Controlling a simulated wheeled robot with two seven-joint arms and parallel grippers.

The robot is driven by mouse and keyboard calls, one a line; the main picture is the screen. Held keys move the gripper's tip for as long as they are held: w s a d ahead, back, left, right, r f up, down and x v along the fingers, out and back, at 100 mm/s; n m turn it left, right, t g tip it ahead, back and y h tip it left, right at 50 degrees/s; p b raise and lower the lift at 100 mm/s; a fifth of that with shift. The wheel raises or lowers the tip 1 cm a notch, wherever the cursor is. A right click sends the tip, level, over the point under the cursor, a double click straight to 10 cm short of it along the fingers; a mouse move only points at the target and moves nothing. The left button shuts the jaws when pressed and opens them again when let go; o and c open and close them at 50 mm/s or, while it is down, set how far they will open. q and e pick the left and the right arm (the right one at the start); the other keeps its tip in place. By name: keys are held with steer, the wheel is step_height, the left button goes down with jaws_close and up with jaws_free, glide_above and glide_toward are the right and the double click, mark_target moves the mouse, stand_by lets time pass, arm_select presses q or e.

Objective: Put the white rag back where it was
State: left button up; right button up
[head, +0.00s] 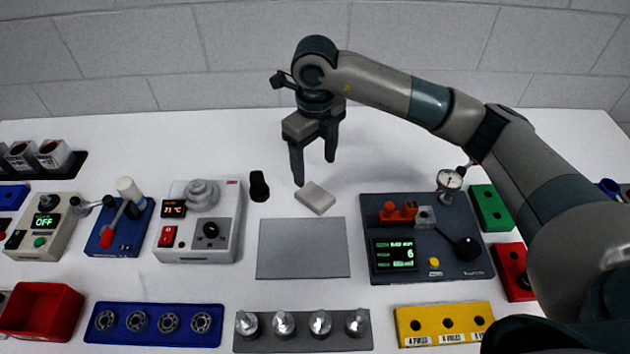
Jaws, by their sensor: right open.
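The white rag (315,198) is a small pale folded block. It lies on the white table behind the grey mat, slightly turned. My right gripper (315,172) points down just above and behind the rag, with its two fingers apart and nothing between them. The left fingertip is close to the rag's back edge; I cannot tell whether it touches. My left gripper does not show.
A grey mat (303,262) lies bare in front of the rag. A black object (259,186) stands left of the rag. The hot plate device (213,240) is further left, and the dark gauge station (462,268) is right. Free table lies behind.

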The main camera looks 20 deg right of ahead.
steer(key=shift+r+b, duration=0.3)
steer(key=shift+r, duration=1.1)
steer(key=shift+s, duration=0.1)
